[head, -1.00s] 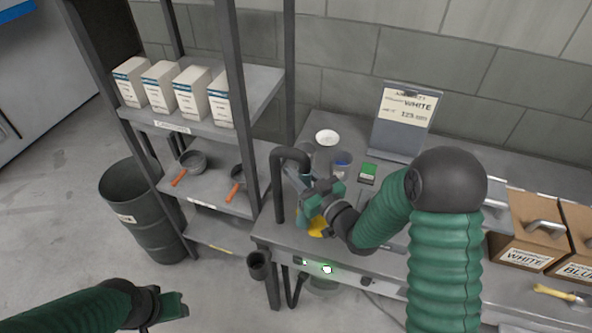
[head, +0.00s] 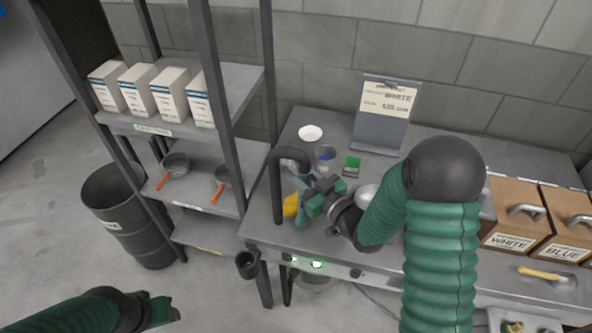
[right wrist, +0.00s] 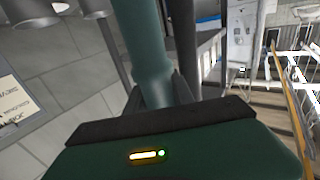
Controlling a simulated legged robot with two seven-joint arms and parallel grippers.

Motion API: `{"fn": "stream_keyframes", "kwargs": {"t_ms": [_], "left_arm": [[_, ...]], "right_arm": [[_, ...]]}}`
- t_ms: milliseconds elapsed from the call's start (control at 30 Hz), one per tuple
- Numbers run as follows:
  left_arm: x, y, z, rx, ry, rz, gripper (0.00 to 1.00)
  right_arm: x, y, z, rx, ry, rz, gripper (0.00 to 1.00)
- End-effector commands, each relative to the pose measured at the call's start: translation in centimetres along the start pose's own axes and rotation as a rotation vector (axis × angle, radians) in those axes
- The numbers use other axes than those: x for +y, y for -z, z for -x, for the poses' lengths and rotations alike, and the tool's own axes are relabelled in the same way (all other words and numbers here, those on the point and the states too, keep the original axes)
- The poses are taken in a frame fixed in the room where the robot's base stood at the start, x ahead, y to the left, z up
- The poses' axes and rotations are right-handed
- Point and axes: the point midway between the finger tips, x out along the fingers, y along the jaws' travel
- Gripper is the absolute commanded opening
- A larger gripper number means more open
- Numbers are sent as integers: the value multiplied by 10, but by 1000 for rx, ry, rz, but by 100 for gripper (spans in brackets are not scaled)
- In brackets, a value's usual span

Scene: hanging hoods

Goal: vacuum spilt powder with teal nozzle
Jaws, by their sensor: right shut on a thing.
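My right gripper (head: 312,203) is shut on the teal nozzle (head: 301,216), low over the left end of the bench. In the right wrist view, a teal tube (right wrist: 147,50) rises from between the dark fingers. A black hose (head: 276,185) arches up just left of the gripper. A yellow patch or object (head: 290,206) lies beside the gripper, partly hidden by it; I cannot tell whether it is powder. My left gripper (head: 172,308) is open and empty over the floor at lower left.
A small cup (head: 325,155), a white dish (head: 310,133) and a green-topped item (head: 352,164) stand behind the gripper. A sign (head: 385,105) stands at the back. A shelf rack (head: 225,90) stands close on the left. Labelled boxes (head: 512,213) and a yellow-handled tool (head: 545,274) are at right.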

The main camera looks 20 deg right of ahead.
Motion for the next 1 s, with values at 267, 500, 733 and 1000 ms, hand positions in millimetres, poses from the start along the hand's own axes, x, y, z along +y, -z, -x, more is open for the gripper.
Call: {"fn": "stream_keyframes", "kwargs": {"t_ms": [267, 500, 733, 1000], "left_arm": [[0, 0, 0, 0, 0, 0, 48], [0, 0, -2, 0, 0, 0, 48], [0, -1, -3, 0, 0, 0, 48], [0, -1, -3, 0, 0, 0, 48]], "right_arm": [[3, 0, -2, 1, 0, 0, 0], [17, 0, -12, 2, 0, 2, 0], [30, 0, -20, 2, -1, 1, 0], [39, 0, -27, 1, 0, 1, 0]]}}
